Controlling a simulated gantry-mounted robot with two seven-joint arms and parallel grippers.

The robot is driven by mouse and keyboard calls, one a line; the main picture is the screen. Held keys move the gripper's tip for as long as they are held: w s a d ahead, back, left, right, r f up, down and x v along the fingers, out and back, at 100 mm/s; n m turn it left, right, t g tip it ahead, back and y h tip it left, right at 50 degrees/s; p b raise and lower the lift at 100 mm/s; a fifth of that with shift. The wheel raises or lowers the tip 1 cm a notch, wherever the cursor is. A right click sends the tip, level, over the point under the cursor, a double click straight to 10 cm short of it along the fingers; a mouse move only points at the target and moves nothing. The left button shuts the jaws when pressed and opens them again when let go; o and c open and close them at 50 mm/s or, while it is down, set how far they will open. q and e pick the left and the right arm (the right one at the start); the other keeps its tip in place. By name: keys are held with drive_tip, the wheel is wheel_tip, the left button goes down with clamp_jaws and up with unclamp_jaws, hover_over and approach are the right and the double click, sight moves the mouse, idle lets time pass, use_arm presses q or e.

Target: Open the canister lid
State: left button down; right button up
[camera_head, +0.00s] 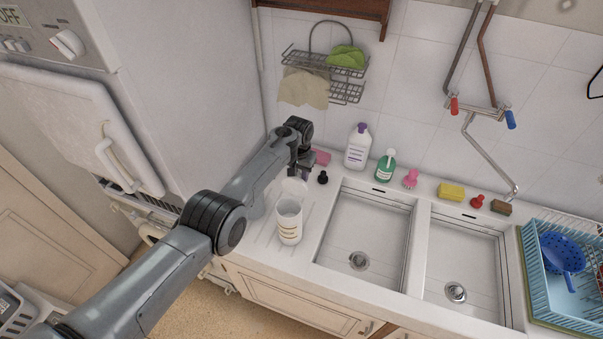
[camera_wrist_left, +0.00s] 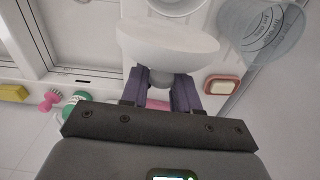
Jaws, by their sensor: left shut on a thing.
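The white canister (camera_head: 289,224) with a printed label stands on the counter left of the sinks, its top uncovered. A white round lid (camera_head: 294,187) is behind it, apart from its rim in the head view. My left gripper (camera_head: 303,170) is shut on the lid's knob. In the left wrist view the purple fingers (camera_wrist_left: 161,84) pinch the grey knob under the wide white lid (camera_wrist_left: 168,42). A white round rim (camera_wrist_left: 178,5) at the top edge there looks like the canister, mostly cut off. My right gripper is not in view.
The double sink (camera_head: 366,232) lies right. The fridge (camera_head: 190,90) stands left.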

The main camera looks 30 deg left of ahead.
sight(299, 173)
use_arm(q)
drive_tip(key=c, duration=0.9)
unclamp_jaws()
drive_tip(key=shift+s+f, duration=0.1)
drive_tip(key=shift+f, duration=0.05)
drive_tip(key=shift+c, duration=0.2)
drive_tip(key=shift+r+p, duration=0.3)
drive_tip(key=shift+r, duration=0.3)
wheel_tip(299, 173, up, 2)
drive_tip(key=shift+r+p, duration=0.15)
drive_tip(key=shift+p, duration=0.5)
wheel_tip(299, 173, up, 7)
drive_tip(key=shift+s+r+b, duration=0.1)
drive_tip(key=shift+r+b, duration=0.1)
drive_tip(key=shift+b, duration=0.25)
